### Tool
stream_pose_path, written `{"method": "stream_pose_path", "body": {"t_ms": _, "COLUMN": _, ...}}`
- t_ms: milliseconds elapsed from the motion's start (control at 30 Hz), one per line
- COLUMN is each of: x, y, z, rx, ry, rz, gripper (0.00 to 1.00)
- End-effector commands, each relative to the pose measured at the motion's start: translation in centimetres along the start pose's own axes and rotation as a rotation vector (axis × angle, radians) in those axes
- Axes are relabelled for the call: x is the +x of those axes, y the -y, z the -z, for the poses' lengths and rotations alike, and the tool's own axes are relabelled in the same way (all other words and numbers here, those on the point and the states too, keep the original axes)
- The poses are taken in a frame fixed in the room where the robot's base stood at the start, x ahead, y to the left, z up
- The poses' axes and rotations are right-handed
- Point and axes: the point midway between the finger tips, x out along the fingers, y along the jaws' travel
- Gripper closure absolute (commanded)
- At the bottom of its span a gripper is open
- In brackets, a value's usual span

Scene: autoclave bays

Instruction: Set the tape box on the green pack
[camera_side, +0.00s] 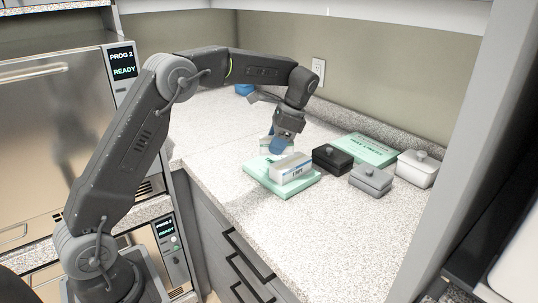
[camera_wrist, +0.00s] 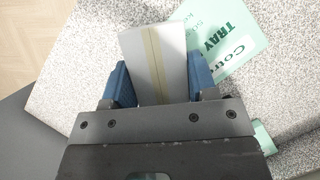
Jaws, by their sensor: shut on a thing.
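In the wrist view the printed pack (camera_wrist: 235,42) shows to the right of the box. Whether the box touches the pack is unclear.
Right of the pack stand a black lidded box (camera_side: 327,158), a grey one (camera_side: 370,180) and a white one (camera_side: 417,170). Another green pack (camera_side: 366,150) lies behind them. A pale green and white item (camera_side: 265,146) is partly hidden by my gripper. The front right counter is clear.

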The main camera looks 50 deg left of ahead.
Motion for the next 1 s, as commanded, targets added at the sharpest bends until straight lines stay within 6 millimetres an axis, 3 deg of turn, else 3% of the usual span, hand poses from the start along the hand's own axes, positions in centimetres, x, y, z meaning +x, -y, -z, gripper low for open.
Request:
{"method": "stream_pose_path", "body": {"t_ms": 33, "x": 0.3, "y": 1.5, "z": 0.2, "rx": -0.078, "ry": 0.0, "rz": -0.034, "gripper": 0.7}}
{"method": "stream_pose_path", "body": {"t_ms": 200, "x": 1.0, "y": 5.2, "z": 0.5, "rx": -0.324, "ry": -0.001, "rz": -0.136, "gripper": 0.7}}
{"method": "stream_pose_path", "body": {"t_ms": 400, "x": 1.9, "y": 8.0, "z": 0.2, "rx": -0.526, "ry": -0.001, "rz": -0.218, "gripper": 0.7}}
{"method": "stream_pose_path", "body": {"t_ms": 733, "x": 3.1, "y": 8.9, "z": 0.3, "rx": -0.602, "ry": -0.002, "rz": -0.248, "gripper": 0.7}}
{"method": "stream_pose_path", "body": {"t_ms": 1000, "x": 5.4, "y": 8.9, "z": 1.2, "rx": -0.6, "ry": -0.002, "rz": -0.248, "gripper": 0.7}}
